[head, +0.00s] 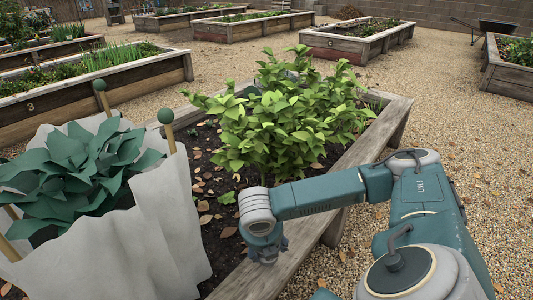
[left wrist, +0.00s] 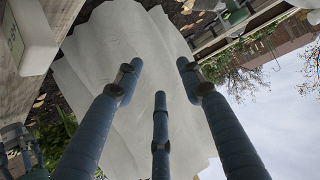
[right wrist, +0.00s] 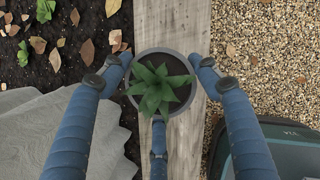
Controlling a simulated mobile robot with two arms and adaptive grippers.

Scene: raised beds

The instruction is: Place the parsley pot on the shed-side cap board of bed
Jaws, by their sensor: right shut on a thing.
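My right gripper (head: 265,252) is over the near cap board (head: 335,185) of the planted bed, pointing down. In the right wrist view its three fingers (right wrist: 160,95) are shut around a grey pot (right wrist: 134,62) with a spiky green rosette plant (right wrist: 160,88). I cannot tell that this is parsley. The pot is above or on the cap board (right wrist: 170,25); contact is hidden. In the head view the pot is hidden behind the gripper. My left gripper (left wrist: 160,80) is open and empty, its fingers spread in front of a white sheet (left wrist: 125,50).
The white sheet (head: 120,245) stands around dark green leaves (head: 75,170) and stakes at left. A leafy bush (head: 285,120) leans over the bed soil. Gravel (head: 480,160) lies right of the cap board. Other raised beds (head: 90,85) stand behind.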

